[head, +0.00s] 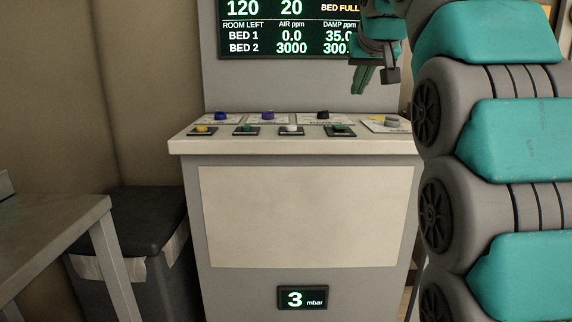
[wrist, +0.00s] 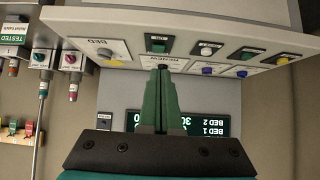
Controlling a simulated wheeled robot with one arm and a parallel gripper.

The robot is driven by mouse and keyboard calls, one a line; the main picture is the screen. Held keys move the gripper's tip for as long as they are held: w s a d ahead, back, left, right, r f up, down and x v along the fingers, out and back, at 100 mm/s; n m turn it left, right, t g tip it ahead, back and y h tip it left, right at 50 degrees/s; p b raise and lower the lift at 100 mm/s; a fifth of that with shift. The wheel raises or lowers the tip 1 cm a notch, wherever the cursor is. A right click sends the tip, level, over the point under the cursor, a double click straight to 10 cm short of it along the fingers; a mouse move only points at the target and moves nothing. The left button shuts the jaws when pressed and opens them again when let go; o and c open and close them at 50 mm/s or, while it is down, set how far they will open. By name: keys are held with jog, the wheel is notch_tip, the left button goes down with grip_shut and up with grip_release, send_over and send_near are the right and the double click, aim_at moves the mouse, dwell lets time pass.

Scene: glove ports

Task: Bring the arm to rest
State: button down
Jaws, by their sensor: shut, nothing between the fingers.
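My gripper (head: 362,80) shows at the upper right of the head view, pointing down in front of the console's screen and above its sloped panel. Its green fingers are together with nothing between them. In the wrist view my gripper (wrist: 162,72) is seen from behind, fingers closed, with the panel of buttons beyond the tips. My teal and grey arm (head: 515,140) is folded in a stack along the right side of the head view and hides what is behind it.
The console (head: 300,146) carries several coloured buttons and knobs below a screen (head: 290,28). A small display (head: 302,298) reads 3 mbar. A grey table (head: 50,230) and a dark bin (head: 150,220) stand left. Coloured valves (wrist: 40,58) show left in the wrist view.

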jog(key=s+f+g, duration=1.1)
jog(key=s+f, duration=3.1)
jog(key=f, duration=0.3)
jog(key=shift+s+d+g, duration=0.15)
jog(key=shift+s+g, duration=0.1)
jog(key=shift+g, duration=0.15)
jog(key=c, duration=1.5)
grip_release()
